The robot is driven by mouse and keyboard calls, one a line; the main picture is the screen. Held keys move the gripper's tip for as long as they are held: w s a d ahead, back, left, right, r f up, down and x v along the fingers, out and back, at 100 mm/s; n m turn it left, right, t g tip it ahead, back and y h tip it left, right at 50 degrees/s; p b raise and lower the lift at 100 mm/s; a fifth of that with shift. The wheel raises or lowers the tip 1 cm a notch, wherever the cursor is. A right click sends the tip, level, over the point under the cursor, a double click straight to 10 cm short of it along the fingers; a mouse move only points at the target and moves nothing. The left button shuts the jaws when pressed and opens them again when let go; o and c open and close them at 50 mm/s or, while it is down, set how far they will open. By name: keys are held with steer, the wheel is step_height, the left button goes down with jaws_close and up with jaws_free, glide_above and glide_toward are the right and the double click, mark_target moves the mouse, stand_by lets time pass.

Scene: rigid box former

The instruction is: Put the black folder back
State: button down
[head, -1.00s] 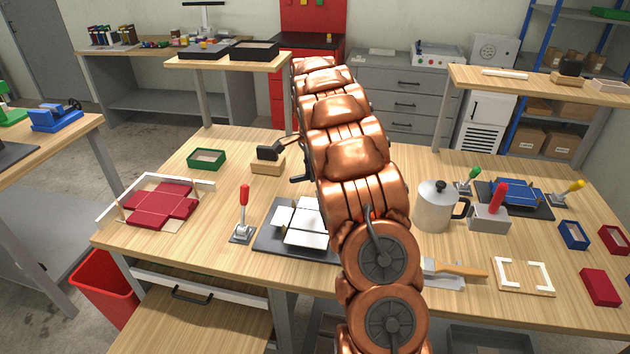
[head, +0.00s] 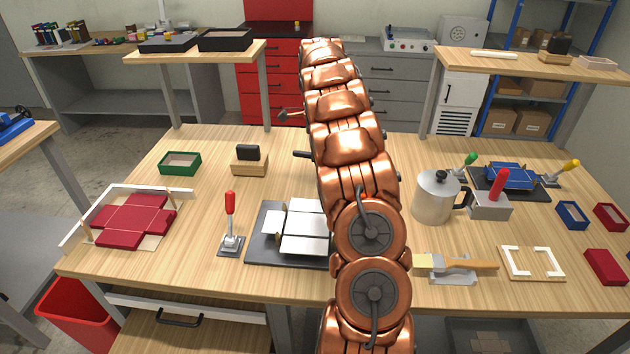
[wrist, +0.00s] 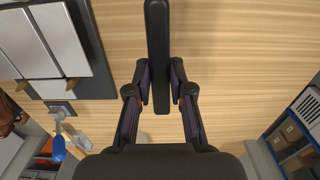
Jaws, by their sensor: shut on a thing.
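The black folder (wrist: 158,60) is a long dark bar in the wrist view. My gripper (wrist: 160,88) is shut on it, one finger on each side. The bar runs from the top edge down between the fingers, with pale wood tabletop behind it. I cannot tell whether this block belongs to the folder.
A dark plate with white panels (head: 303,232) lies partly behind my arm, with a red-handled lever (head: 230,215) to its left. A metal pot (head: 437,197) and a wood-handled tool (head: 455,265) are on the right. A green tray (head: 180,163) and red box blank (head: 133,220) are on the left.

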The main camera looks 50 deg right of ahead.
mark_target(316, 184)
step_height(316, 184, down, 9)
steer(key=shift+a+f+p, duration=0.1)
steer(key=shift+p, duration=1.05)
steer(key=c, duration=1)
jaws_free()
steer(key=shift+c, duration=0.2)
steer(key=shift+p, duration=0.35)
